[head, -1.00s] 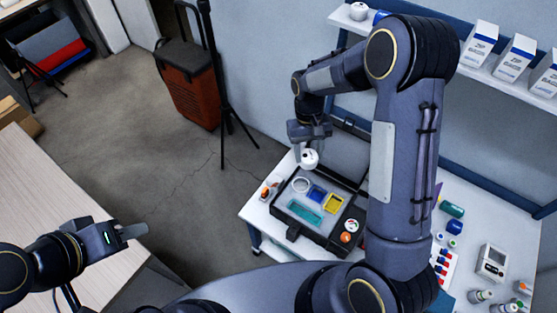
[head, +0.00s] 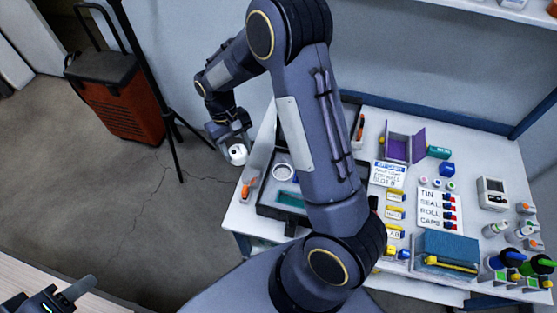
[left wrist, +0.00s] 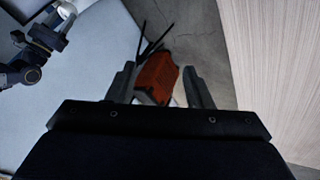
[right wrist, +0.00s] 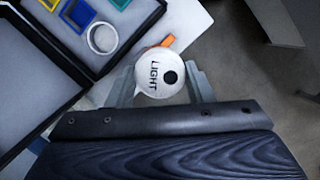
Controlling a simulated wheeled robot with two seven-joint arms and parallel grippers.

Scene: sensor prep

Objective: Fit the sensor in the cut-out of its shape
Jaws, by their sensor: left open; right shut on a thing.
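The sensor, a round white piece marked "LIGHT" with a dark dot (right wrist: 157,72), is held between the fingers of my right gripper (right wrist: 160,88). In the head view the sensor (head: 238,153) hangs off the left edge of the table, left of the case. The open black case (head: 268,205) has a grey insert with a white ring-shaped cut-out (head: 283,172) and a teal one (head: 290,198). In the right wrist view the ring (right wrist: 102,38) is empty, beside blue and yellow cut-outs. My arm hides part of the case. My left gripper (left wrist: 160,88) is open and empty, away from the table.
An orange-tipped item (head: 248,188) lies by the case's left side. To the right are a sign card (head: 388,174), a purple box (head: 402,145), a label sheet (head: 438,212), a blue box (head: 447,251) and several bottles. A red cooler (head: 125,105) and tripod stand on the floor.

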